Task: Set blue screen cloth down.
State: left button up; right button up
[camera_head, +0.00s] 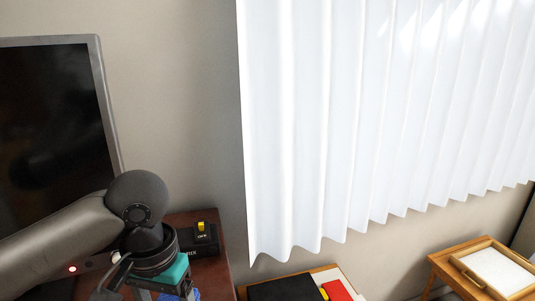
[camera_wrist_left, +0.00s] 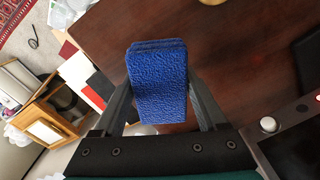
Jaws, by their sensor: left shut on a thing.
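The blue screen cloth (camera_wrist_left: 158,85) is a folded, textured block between the fingers of my left gripper (camera_wrist_left: 160,100) in the left wrist view. The gripper is shut on it. In the head view only a bit of the cloth (camera_head: 193,295) shows at the bottom edge, below my left gripper (camera_head: 168,292). A dark brown wooden top (camera_wrist_left: 235,45) lies below the cloth in the left wrist view; I cannot tell whether the cloth touches it. The same top (camera_head: 213,217) shows behind my wrist in the head view. My right gripper is not in view.
A black box with a yellow item (camera_head: 201,227) stands on the wooden top. A dark screen (camera_head: 50,120) is at the left. White curtains (camera_head: 350,110) hang behind. A wooden tray (camera_head: 497,270) is at the right. Much of the top is bare in the left wrist view.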

pick_arm(q)
jog(key=shift+s+a+f+n+b, duration=0.15)
jog(key=shift+s+f+n+b, duration=0.45)
jog(key=shift+s+f+n, duration=0.4)
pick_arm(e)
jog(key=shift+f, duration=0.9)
pick_arm(q)
jog(key=shift+w, duration=0.2)
